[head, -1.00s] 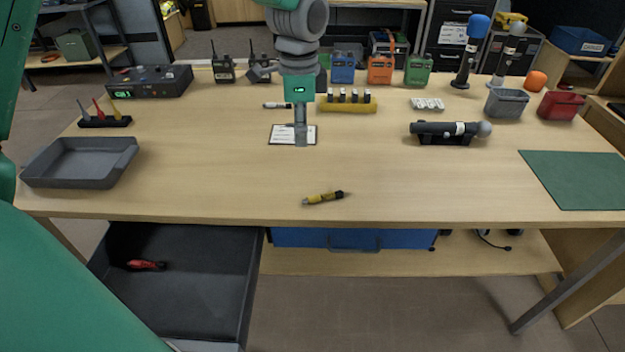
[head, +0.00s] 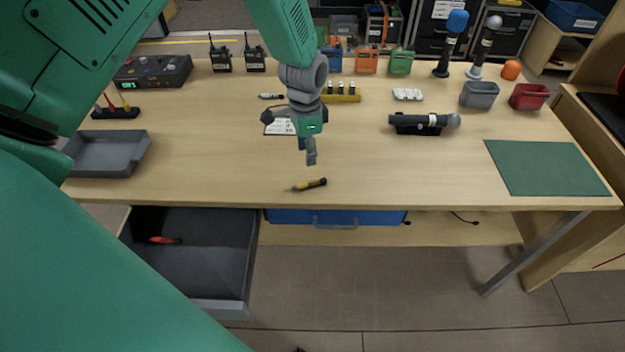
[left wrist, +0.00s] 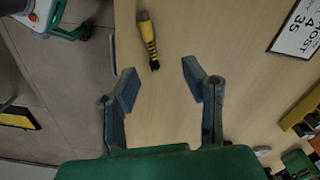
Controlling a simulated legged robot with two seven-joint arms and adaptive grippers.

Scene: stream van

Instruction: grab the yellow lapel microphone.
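A small yellow piece with black bands and a black end (head: 309,185), seemingly the yellow lapel microphone, lies on the bare table near its front edge. It also shows in the left wrist view (left wrist: 149,38), just beyond my fingertips. My left gripper (head: 311,158) is above the table, slightly behind the piece, pointing down. In the left wrist view the two fingers (left wrist: 160,74) are wide apart with nothing between them. The fingers do not touch the piece. My right gripper is not in view.
A white card (head: 280,127) lies behind the gripper. A dark microphone on a cradle (head: 418,130) stands to the right, a grey tray (head: 108,172) to the left. An open drawer (head: 190,285) below holds a red piece (head: 164,240). The table around the yellow piece is clear.

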